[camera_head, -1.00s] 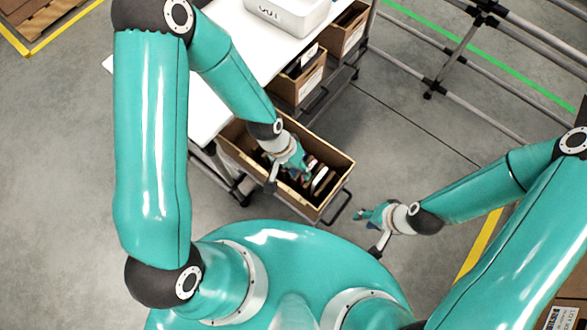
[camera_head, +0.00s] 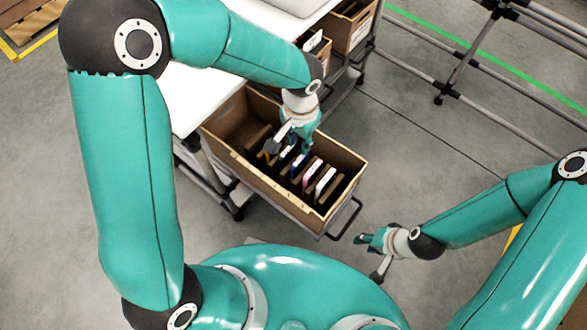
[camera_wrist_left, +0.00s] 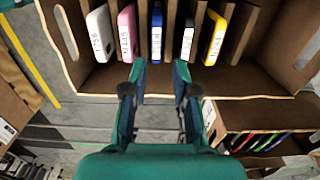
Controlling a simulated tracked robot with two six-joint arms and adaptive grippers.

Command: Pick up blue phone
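The blue phone (camera_wrist_left: 156,35) stands upright in a slot of the open carton (camera_wrist_left: 110,82), between a pink phone (camera_wrist_left: 127,35) and a black phone (camera_wrist_left: 187,40). In the head view the blue phone (camera_head: 298,166) shows in the row inside the carton (camera_head: 262,176). My left gripper (camera_wrist_left: 156,78) is open and empty. Its two fingers are in front of the carton's near wall in the wrist view, one to each side of the blue phone's line. In the head view my left gripper (camera_head: 288,147) is over the carton. My right gripper (camera_head: 364,239) is outside the carton; its fingers are too small to read.
A white phone (camera_wrist_left: 98,35) and a yellow phone (camera_wrist_left: 214,42) stand in the same row. Cardboard dividers separate the phones. Other cartons (camera_head: 349,28) sit along the white table (camera_head: 190,98). Open floor lies right of the carton.

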